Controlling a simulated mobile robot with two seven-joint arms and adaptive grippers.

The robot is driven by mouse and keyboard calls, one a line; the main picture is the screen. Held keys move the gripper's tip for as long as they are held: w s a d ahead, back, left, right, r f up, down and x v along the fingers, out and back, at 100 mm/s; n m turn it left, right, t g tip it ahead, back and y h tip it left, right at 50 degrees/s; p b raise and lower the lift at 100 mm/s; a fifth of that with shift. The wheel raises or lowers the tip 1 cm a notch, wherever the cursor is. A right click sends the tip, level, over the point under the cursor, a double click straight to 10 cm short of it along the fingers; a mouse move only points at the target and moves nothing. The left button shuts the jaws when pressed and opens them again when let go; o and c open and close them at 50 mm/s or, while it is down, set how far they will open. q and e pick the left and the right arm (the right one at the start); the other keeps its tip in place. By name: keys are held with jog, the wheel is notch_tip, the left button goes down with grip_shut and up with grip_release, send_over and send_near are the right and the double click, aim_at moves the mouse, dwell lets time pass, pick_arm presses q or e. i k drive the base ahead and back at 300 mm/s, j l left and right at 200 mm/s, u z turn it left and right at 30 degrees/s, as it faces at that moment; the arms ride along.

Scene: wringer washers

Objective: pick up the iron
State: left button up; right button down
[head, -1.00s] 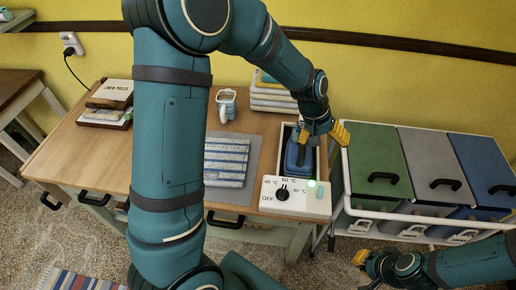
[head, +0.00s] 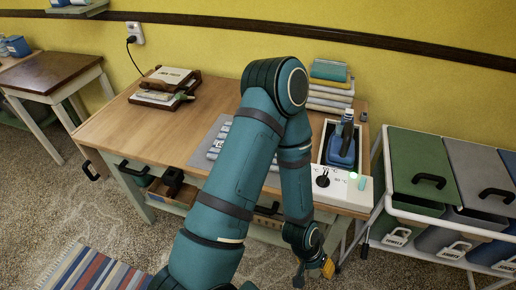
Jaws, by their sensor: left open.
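The blue iron (head: 342,152) sits in a white-edged, dark-lined holder (head: 322,157) at the right end of the wooden table. The holder's front is a white panel (head: 345,190) with a black dial and a small green light. My left gripper (head: 315,271), with yellow fingertips, is open and low in front of the table. It is below the panel and well apart from the iron. My left arm crosses the table and hides part of the grey mat and a striped folded cloth. My right gripper is not in the picture.
Folded towels (head: 330,88) are stacked behind the iron. Lidded bins on a white-framed cart stand at right, with a green lid (head: 415,160) nearest. A book-like stack (head: 165,87) lies at the table's left, with bare tabletop (head: 130,125) in front. A drawer stands open below.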

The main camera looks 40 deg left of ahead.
aim_at(345, 133)
jog(key=l+u, duration=0.2)
jog(key=u, duration=0.15)
jog(key=i+l+u, duration=0.1)
jog(key=u, duration=0.25)
jog(key=k+l, duration=0.05)
jog(key=l, duration=0.05)
